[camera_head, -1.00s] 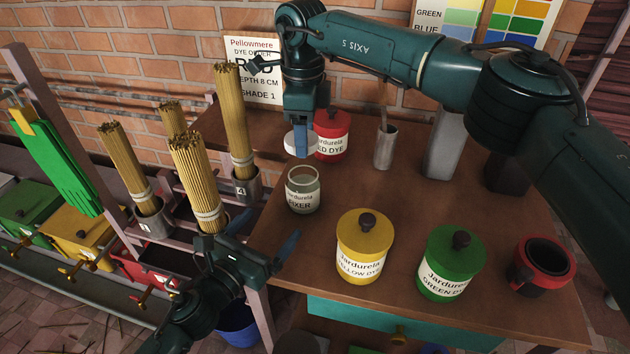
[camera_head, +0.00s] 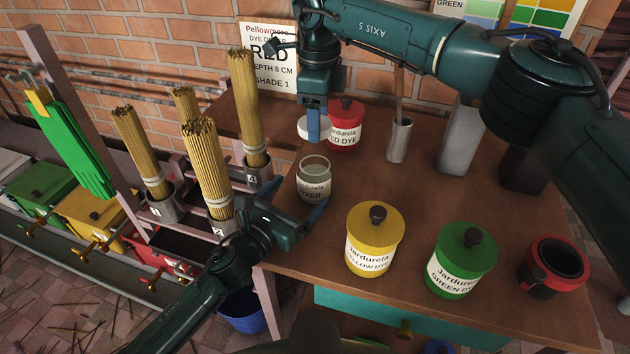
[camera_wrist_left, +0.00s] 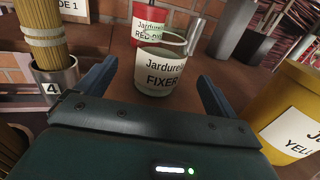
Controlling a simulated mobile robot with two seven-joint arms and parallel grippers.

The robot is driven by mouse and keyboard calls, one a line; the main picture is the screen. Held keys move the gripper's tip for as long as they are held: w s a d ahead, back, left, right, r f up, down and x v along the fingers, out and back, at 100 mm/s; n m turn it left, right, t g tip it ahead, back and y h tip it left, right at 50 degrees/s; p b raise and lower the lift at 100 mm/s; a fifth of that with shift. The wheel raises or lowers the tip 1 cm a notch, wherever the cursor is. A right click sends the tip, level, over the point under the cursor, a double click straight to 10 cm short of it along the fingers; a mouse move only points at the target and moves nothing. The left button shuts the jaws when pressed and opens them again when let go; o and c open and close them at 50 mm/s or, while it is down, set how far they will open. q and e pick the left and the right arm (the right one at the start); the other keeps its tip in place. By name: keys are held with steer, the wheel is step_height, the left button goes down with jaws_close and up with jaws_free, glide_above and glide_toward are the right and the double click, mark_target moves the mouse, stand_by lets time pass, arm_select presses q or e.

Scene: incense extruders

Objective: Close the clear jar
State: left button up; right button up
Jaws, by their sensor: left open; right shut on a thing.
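The clear jar (camera_head: 314,180), labelled FIXER, stands upright on the wooden table with its mouth uncovered. It also shows in the left wrist view (camera_wrist_left: 160,72), ahead between my left fingers. My left gripper (camera_head: 300,194) is open, low beside the jar's near side, its fingers pointing at it. In the left wrist view its two blue fingers (camera_wrist_left: 156,88) show a gap on both sides of the jar. My right gripper (camera_head: 314,128) points down above and behind the jar, shut on a white round lid (camera_head: 303,127) that its fingers partly cover.
A red dye jar (camera_head: 345,127) stands behind the clear jar. A yellow jar (camera_head: 374,243) and a green jar (camera_head: 461,263) stand at the front right. A metal cup (camera_head: 399,142) is at the back. Bundles of sticks (camera_head: 206,163) stand in holders at the left.

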mark_target(306, 186)
arm_select(q)
steer(key=x, duration=0.6)
steer(key=shift+w+d, duration=0.15)
steer(key=shift+w, duration=0.05)
steer(key=shift+c, duration=0.4)
steer(key=c, duration=1.4)
arm_select(e)
steer(key=shift+f, duration=2.5)
